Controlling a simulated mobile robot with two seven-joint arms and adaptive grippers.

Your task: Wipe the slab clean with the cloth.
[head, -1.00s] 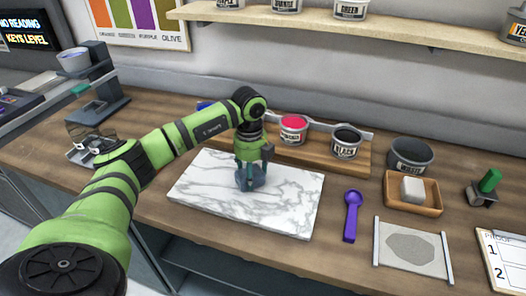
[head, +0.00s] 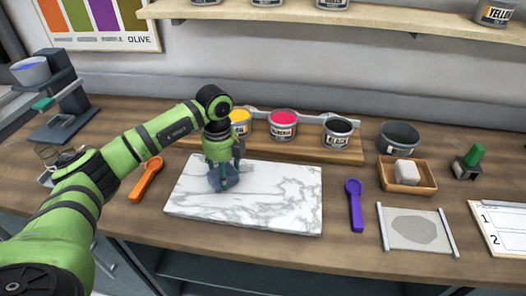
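The white marble slab (head: 275,195) lies flat on the wooden counter. My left gripper (head: 223,180) points down over the slab's left part and is shut on a bunched blue-grey cloth (head: 217,181). The cloth is at the slab's surface; whether it presses on it is hard to tell. Grey veins show on the slab, and I see no clear ink patch on the visible part. The area under the cloth and gripper is hidden. My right gripper is not in the head view.
Behind the slab, a wooden rack (head: 300,147) holds yellow, red (head: 283,124) and black (head: 337,132) ink cans. An orange scoop (head: 146,178) lies left of the slab, a purple scoop (head: 354,205) right. Further right are a wooden tray (head: 427,178) with a white block and a screen (head: 416,230).

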